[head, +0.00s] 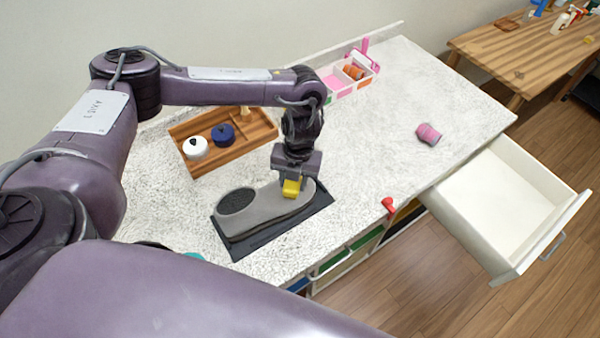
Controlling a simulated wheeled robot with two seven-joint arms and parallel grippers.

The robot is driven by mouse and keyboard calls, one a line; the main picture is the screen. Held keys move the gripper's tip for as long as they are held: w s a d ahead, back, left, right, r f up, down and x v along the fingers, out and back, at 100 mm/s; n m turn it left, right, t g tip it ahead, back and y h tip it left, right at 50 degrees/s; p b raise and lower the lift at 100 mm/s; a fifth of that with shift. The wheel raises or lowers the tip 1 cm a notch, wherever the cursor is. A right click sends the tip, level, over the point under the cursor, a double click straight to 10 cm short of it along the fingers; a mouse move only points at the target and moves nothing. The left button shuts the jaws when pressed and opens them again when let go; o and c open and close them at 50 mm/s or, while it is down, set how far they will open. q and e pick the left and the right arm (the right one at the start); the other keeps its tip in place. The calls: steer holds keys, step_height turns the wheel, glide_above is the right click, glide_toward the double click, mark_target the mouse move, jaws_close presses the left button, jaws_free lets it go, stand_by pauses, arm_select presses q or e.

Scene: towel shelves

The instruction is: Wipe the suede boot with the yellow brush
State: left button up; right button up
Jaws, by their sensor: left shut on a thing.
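The grey suede boot (262,213) lies on a black mat (240,247) on the speckled white table, with its dark opening toward the left. My left gripper (292,182) points down over the boot's right end. It is shut on the yellow brush (291,188), which is at the boot's upper surface and seems to touch it. The gripper hides part of the brush and of the boot's far side. My right gripper is not in view.
A wooden tray (192,172) with a white pot (195,147) and a blue pot (222,134) stands behind. A pink can (428,134) and a red item (388,205) lie on the table (440,85). An open white drawer (500,200) juts out at right.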

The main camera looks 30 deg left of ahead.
arm_select(q)
steer(key=shift+s+a+f, duration=0.3)
steer(key=shift+s+a, duration=0.1)
steer(key=shift+a, duration=0.15)
steer(key=shift+w+d+b, duration=0.3)
steer(key=shift+w+b, duration=0.25)
steer(key=shift+b, duration=0.2)
steer(key=shift+c, duration=0.6)
steer(key=shift+w+d, duration=0.1)
steer(key=shift+w, duration=0.5)
steer(key=shift+w+d+b, duration=0.2)
steer(key=shift+w+b, duration=0.1)
steer(key=shift+w, duration=0.2)
steer(key=shift+w+d+f+b, duration=0.25)
steer(key=shift+w+d+b, duration=0.15)
steer(key=shift+w+d, duration=0.5)
steer(key=shift+w, duration=0.45)
steer(key=shift+f, duration=0.2)
steer(key=shift+s+a+r+p, duration=0.25)
steer(key=shift+s+a+p, duration=0.05)
steer(key=shift+s+p, duration=0.35)
steer(key=shift+s+a+f+p, duration=0.1)
steer(key=shift+s+a+p, duration=0.2)
steer(key=shift+s, duration=0.2)
steer(key=shift+s+a+f+p, duration=0.1)
steer(key=shift+s+a+p, duration=0.15)
steer(key=shift+s, duration=0.2)
